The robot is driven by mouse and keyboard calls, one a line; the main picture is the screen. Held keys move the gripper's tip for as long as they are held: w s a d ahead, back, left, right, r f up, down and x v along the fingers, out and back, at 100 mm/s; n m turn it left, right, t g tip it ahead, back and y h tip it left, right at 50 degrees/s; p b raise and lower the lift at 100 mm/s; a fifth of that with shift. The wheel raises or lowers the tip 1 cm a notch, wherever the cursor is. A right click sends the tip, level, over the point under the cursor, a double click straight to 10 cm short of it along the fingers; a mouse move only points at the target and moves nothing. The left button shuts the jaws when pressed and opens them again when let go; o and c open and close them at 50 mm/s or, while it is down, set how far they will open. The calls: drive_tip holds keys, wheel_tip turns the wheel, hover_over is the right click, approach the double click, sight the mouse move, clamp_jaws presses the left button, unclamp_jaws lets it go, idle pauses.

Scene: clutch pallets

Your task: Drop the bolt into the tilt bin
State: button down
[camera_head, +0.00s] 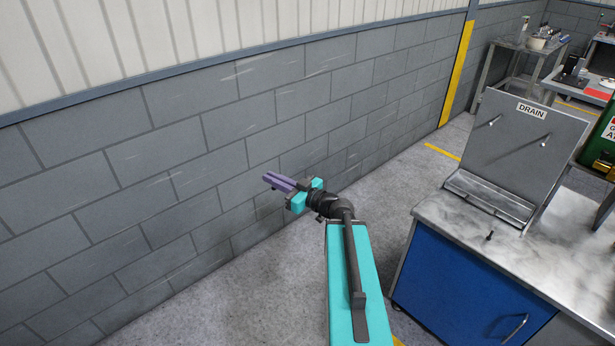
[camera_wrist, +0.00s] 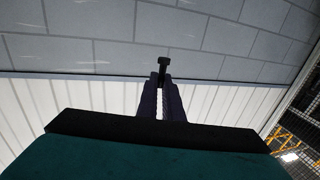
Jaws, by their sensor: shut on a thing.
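My gripper (camera_head: 279,183), with purple fingers, is stretched out over the floor in front of the grey block wall, left of the bench. In the wrist view my gripper (camera_wrist: 161,92) is shut on a dark bolt (camera_wrist: 164,62), whose head sticks out past the fingertips. The bolt cannot be made out in the head view. I cannot pick out a tilt bin for sure in either view.
A blue bench (camera_head: 470,285) with a grey metal top stands at the right. On it are an upright panel marked DRAIN (camera_head: 525,135) with a ledge, and a small dark bolt-like piece (camera_head: 489,236). A cluttered table (camera_head: 540,48) stands far back. Floor between wall and bench is clear.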

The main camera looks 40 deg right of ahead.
drive_tip(key=a+n+g+y+b, duration=0.1)
drive_tip(key=a+n+g+y, duration=0.6)
drive_tip(key=a, duration=1.9)
drive_tip(key=y, duration=0.2)
drive_tip(key=shift+w+a+f+n+y, duration=0.2)
drive_tip(key=shift+w+f+n+y, duration=0.1)
drive_tip(key=shift+f+n+y, duration=0.1)
